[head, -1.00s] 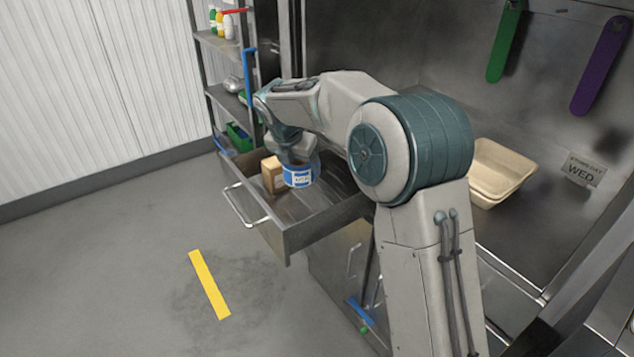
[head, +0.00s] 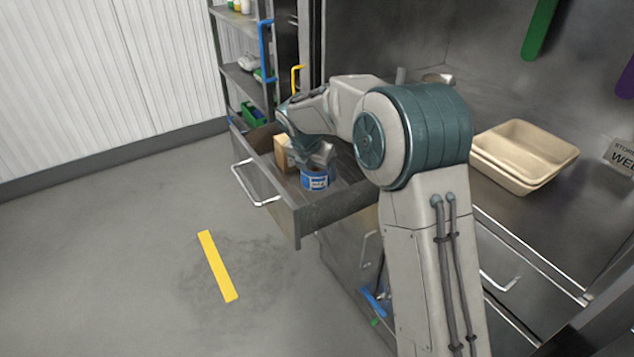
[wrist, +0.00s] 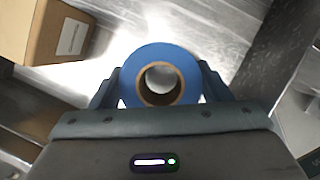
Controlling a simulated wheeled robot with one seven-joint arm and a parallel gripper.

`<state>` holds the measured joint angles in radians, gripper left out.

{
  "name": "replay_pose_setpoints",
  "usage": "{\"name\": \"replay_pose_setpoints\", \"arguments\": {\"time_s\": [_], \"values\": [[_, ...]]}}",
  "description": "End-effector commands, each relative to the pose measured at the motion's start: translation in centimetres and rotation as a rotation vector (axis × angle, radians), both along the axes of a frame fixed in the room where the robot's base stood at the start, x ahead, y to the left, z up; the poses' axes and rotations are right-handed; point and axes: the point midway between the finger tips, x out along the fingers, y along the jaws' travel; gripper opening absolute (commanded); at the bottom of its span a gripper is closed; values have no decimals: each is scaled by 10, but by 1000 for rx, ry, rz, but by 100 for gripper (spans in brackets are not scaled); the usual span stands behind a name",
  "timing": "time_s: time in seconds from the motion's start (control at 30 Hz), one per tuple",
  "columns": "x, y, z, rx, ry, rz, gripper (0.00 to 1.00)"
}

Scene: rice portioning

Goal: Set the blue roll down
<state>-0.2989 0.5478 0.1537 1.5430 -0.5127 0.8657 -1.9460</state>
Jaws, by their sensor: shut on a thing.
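I cannot tell whether the roll's underside touches the drawer floor.
A brown cardboard box (head: 284,152) stands in the drawer just left of the roll; it also shows in the wrist view (wrist: 48,32). The drawer floor right of the roll looks clear. Stacked beige trays (head: 524,150) sit on the steel counter.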

Motion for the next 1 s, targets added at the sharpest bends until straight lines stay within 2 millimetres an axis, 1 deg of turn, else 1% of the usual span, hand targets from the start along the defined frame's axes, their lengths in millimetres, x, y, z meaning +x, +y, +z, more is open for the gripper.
{"name": "replay_pose_setpoints", "arguments": {"time_s": [0.1,0.23,0.3,0.5,0.63,0.67,0.7,0.73,1.0], "values": [[-1,0,-21,-2,4,2,45],[-1,1,-40,-2,2,3,45],[-1,2,-44,-1,1,4,45],[-1,2,-43,0,0,3,45],[-1,2,-46,-1,1,4,45],[-1,2,-46,-1,1,4,79],[-1,2,-46,-1,2,4,90],[-1,2,-46,-1,2,4,92],[-1,2,-44,-1,1,4,92]]}}
